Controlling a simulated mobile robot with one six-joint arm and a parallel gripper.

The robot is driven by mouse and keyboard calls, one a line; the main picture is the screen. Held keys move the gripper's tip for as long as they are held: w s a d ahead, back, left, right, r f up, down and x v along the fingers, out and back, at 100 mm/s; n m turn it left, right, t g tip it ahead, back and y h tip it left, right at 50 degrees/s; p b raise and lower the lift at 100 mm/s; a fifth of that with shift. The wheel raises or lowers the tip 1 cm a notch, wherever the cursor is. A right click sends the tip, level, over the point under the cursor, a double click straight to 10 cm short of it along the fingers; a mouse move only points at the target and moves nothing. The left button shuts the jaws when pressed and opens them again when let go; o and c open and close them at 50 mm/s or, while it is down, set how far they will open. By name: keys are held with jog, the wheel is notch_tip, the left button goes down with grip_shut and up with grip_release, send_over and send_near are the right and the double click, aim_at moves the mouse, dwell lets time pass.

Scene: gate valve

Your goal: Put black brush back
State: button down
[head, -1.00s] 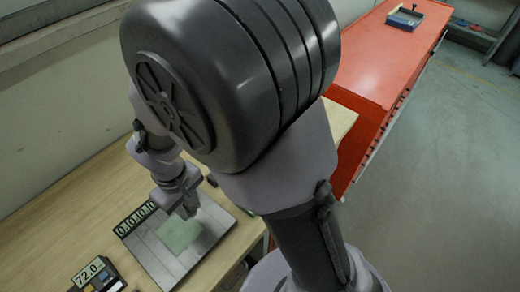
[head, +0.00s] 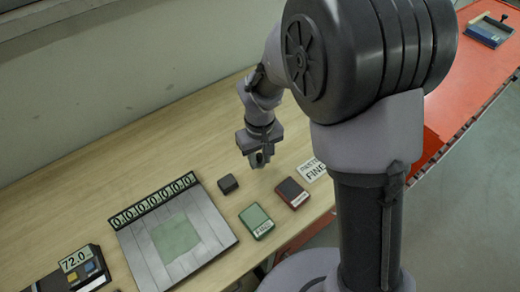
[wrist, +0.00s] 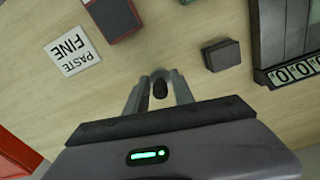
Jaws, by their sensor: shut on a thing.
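My gripper (head: 259,160) is above the wooden table, to the right of the grey plate. In the wrist view my gripper (wrist: 159,84) is shut on a small black thing (wrist: 160,90), which I take to be the black brush. Only its rounded dark end shows between the fingers; the rest is hidden. A separate small dark block (head: 228,184) lies on the table, left of and below the gripper in the head view. It also shows in the wrist view (wrist: 222,55), apart from the fingers.
The grey plate (head: 212,223) has a green square and a row of zeros. A green box (head: 257,221), a dark red box (head: 292,192) and a "PASTE FINE" card (head: 313,170) lie right of it. A 72.0 display (head: 75,260) stands left. A blue tray (head: 489,31) sits on the red cabinet.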

aim_at(260, 163)
jog(key=f, duration=0.2)
jog(key=w+f+b, duration=0.1)
jog(key=shift+f, duration=0.4)
jog(key=shift+r, duration=0.15)
jog(key=shift+s, duration=0.1)
jog(key=shift+f+b, duration=0.25)
jog(key=shift+b, duration=0.1)
jog(key=c, duration=1.1)
grip_release()
jog(key=shift+r, duration=0.1)
